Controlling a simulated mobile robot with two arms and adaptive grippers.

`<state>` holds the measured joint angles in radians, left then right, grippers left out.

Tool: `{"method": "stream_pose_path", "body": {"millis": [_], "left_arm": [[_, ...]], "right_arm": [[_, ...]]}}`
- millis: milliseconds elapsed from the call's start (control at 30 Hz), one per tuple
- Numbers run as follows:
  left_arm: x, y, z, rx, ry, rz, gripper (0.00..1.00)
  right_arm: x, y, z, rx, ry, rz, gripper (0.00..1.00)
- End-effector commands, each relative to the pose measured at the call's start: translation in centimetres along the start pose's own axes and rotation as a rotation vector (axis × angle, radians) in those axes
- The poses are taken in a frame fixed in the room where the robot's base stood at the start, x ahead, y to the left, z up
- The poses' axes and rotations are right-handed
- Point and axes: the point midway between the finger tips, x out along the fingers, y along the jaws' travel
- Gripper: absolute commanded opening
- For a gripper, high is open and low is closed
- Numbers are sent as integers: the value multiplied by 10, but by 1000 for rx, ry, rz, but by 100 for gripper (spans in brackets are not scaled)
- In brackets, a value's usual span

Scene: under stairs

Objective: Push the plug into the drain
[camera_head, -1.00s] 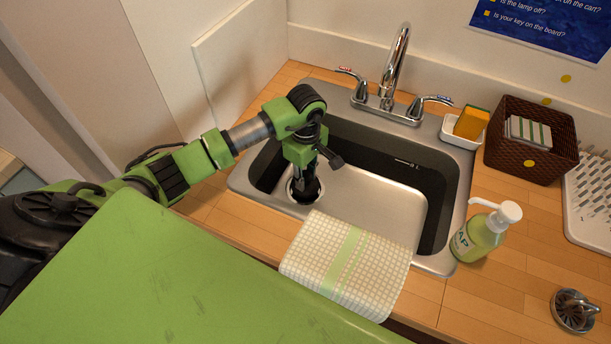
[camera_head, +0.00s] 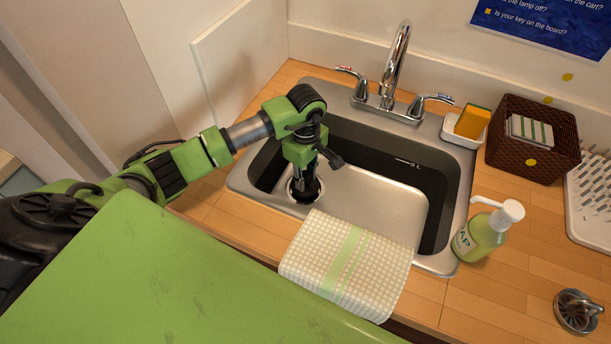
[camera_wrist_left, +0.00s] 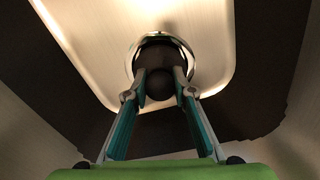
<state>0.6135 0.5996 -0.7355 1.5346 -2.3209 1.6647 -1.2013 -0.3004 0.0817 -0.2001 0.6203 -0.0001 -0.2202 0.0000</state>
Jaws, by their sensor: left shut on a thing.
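The drain (camera_head: 290,188) is a chrome ring in the left part of the sink floor; it also shows in the left wrist view (camera_wrist_left: 131,62). The plug (camera_wrist_left: 160,52) is dark with a round knob, and appears inside the ring in the left wrist view. My left gripper (camera_head: 305,194) reaches down into the sink at the drain. Its fingertips (camera_wrist_left: 160,88) are shut on the plug's knob. In the head view the dark fingers hide most of the plug. I cannot tell how deep the plug sits. My right gripper is in neither view.
The steel sink (camera_head: 385,205) has a faucet (camera_head: 393,75) behind it and a checked towel (camera_head: 350,265) over its front edge. A soap bottle (camera_head: 482,233), sponge (camera_head: 471,121), brown basket (camera_head: 530,140), white rack (camera_head: 597,205) and metal strainer (camera_head: 576,312) stand to the right.

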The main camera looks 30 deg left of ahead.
Motion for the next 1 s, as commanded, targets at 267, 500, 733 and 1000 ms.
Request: {"method": "stream_pose_path", "body": {"millis": [267, 500, 733, 1000], "left_arm": [[8, 0, 0, -1, 0, 0, 0], [14, 0, 0, -1, 0, 0, 0], [16, 0, 0, -1, 0, 0, 0], [16, 0, 0, -1, 0, 0, 43]], "right_arm": [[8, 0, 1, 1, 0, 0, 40], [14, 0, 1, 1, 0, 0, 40], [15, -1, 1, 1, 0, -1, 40], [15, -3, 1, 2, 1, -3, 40]]}}
